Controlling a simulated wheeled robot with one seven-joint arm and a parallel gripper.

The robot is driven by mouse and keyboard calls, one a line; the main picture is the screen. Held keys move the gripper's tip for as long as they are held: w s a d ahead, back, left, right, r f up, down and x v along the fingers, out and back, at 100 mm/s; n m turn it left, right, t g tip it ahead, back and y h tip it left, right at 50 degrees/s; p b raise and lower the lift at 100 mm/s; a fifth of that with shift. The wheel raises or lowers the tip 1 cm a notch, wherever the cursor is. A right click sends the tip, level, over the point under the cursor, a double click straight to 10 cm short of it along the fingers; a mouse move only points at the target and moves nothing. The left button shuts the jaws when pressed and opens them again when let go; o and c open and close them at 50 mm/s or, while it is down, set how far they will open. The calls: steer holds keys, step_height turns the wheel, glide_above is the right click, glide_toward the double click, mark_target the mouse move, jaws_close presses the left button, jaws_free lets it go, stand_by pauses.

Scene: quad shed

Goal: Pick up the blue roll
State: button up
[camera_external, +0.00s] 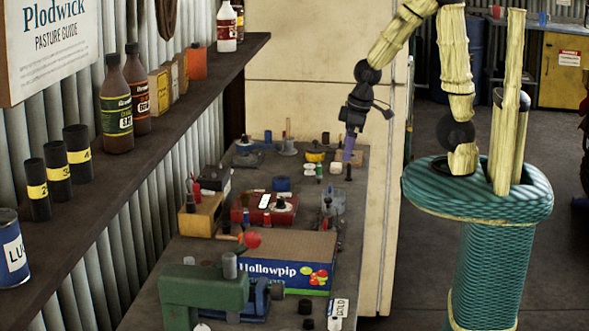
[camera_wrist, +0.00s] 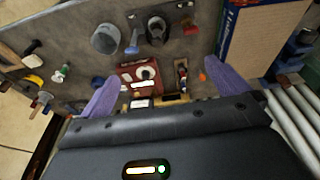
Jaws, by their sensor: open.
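The blue roll (camera_external: 281,184) lies on the workbench, just behind a red box in the external view. In the wrist view, a small blue shape that looks like it (camera_wrist: 97,82) shows beside the left finger, partly hidden by it. My gripper (camera_external: 349,153) hangs above the right edge of the bench, to the right of the roll and apart from it. In the wrist view its two purple fingers (camera_wrist: 160,92) are spread wide with nothing held between them.
The red box (camera_external: 265,212) sits close to the roll. A Hollowpip carton (camera_external: 288,270) and a green vise (camera_external: 205,292) stand in the near part of the bench. Several small items crowd the bench. A shelf with bottles (camera_external: 116,105) runs along the left wall.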

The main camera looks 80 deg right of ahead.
steer(key=shift+s+a+f, duration=0.1)
steer(key=shift+s+f, duration=0.05)
steer(key=shift+s, duration=0.1)
steer(key=c, duration=0.5)
steer(key=shift+o, duration=0.2)
